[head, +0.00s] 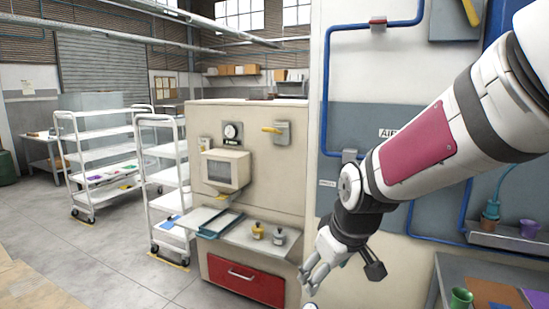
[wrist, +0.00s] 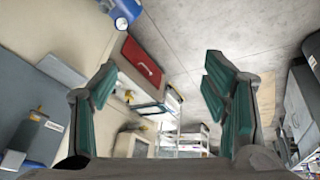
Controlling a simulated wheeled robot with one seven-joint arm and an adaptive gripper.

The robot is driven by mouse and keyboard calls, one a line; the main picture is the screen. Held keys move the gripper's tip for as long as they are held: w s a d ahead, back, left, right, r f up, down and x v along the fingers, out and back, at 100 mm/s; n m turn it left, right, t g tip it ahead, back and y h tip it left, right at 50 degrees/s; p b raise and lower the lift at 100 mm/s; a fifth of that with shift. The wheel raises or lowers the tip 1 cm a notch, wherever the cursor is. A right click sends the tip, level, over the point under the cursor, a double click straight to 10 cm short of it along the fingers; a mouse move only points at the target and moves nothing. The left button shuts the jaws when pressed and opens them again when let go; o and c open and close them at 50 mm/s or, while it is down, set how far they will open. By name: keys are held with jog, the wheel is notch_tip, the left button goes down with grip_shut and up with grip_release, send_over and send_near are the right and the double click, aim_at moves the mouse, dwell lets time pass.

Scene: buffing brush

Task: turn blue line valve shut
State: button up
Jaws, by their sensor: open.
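Blue pipe (head: 326,95) runs up the pale wall panel in the head view and bends right along the top, where a small red-topped fitting (head: 378,21) sits on it. A yellow lever (head: 470,12) shows on a grey box at the top right. Another yellow handle (head: 272,130) is on a grey box on the beige cabinet. I cannot tell which of these is the blue line valve. My gripper (head: 312,284) is open and empty, low in front of the panel and apart from these fittings. Its teal-padded fingers spread wide in the wrist view (wrist: 160,88).
The beige cabinet (head: 215,115) has a shelf with two small yellow and grey items and a red drawer (head: 245,280). White trolleys (head: 100,135) stand at the left. A grey bench (head: 490,270) with a green cup is at the lower right. The floor at left is clear.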

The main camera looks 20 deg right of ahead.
jog(key=w+d+f+n+h+p, duration=0.1)
jog(key=w+d+f+n+h, duration=0.15)
jog(key=d, duration=0.65)
jog(key=w+d+f+n+h+p, duration=0.1)
jog(key=d+n+h, duration=0.15)
jog(key=d, duration=0.65)
jog(key=w+d+f+n+h+p, duration=0.15)
jog(key=d+h, duration=0.25)
jog(key=d, duration=0.4)
jog(key=w+d+r+n+t+h+p, duration=0.1)
jog(key=w+d+r+n+h, duration=0.2)
jog(key=d+r+n, duration=0.35)
jog(key=w+a+r+n+t+h+p, duration=0.1)
jog(key=w+a+r+n+t, duration=0.1)
jog(key=w+r+n+t, duration=0.6)
jog(key=w+d+n+g, duration=0.2)
jog(key=w+d+n, duration=0.1)
jog(key=w+d, duration=0.5)
jog(key=shift+w+d+r, duration=0.2)
jog(key=shift+w+d, duration=0.2)
jog(key=shift+d, duration=0.6)
jog(key=c, duration=1.2)
